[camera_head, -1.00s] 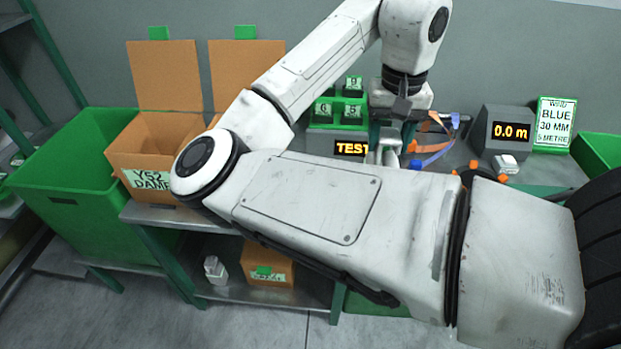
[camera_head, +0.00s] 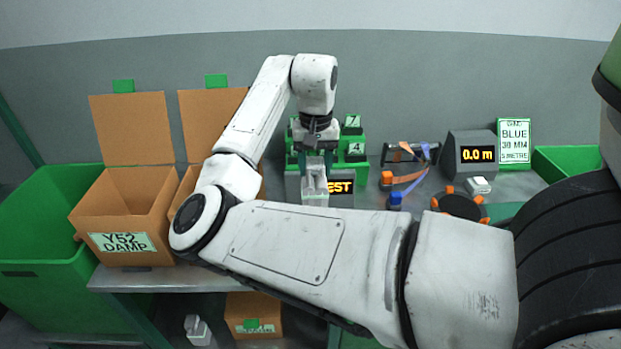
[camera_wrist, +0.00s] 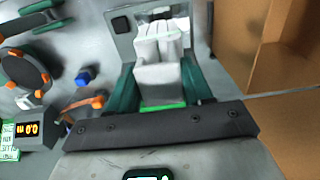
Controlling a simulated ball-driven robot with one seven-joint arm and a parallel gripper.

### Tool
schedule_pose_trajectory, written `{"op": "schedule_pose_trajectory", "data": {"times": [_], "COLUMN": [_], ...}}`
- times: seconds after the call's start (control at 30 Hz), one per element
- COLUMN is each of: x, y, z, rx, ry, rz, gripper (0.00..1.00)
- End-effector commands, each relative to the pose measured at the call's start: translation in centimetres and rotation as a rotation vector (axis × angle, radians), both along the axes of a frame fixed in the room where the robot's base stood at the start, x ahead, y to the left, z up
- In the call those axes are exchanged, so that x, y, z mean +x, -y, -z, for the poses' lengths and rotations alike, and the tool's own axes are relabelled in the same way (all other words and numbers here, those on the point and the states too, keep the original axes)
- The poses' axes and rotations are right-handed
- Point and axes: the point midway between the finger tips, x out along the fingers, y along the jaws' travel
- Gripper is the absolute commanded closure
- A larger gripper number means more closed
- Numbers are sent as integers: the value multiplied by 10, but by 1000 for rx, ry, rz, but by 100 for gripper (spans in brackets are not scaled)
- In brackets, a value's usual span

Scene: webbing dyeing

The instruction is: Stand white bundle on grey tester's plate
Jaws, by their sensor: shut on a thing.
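My gripper (camera_head: 315,165) is shut on the white bundle (camera_head: 314,188), which hangs upright below the fingers. The bundle also shows in the wrist view (camera_wrist: 158,45), between the green fingers. The grey tester (camera_head: 341,188) stands on the bench with a lit display; the bundle and gripper cover its left part, so only "EST" shows. In the wrist view a light grey panel (camera_wrist: 122,42) with a black square lies beyond the bundle; I cannot tell whether it is the tester's plate. Contact under the bundle is hidden.
An open carton (camera_head: 120,215) marked Y52 DAMP stands left, with another carton behind my arm and a green bin (camera_head: 35,240) further left. Green holders (camera_head: 355,150) stand behind the tester. Right are orange and blue webbing ends (camera_head: 395,200), a dark reel (camera_head: 460,205) and a metre counter (camera_head: 470,155).

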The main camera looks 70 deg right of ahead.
Motion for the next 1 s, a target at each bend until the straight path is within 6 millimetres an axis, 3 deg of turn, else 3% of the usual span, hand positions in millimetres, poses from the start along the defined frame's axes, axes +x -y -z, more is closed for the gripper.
{"op": "schedule_pose_trajectory", "data": {"times": [0.3, 0.5, 0.93, 0.97, 1.0], "x": [16, 14, 14, 14, 14], "y": [11, 10, 11, 10, 10], "z": [23, 48, 54, 54, 54], "rx": [1, 0, -1, -1, -1], "ry": [1, 1, 0, 0, 0], "rz": [0, 1, 0, 0, 0], "gripper": [100, 100, 100, 48, 44]}}
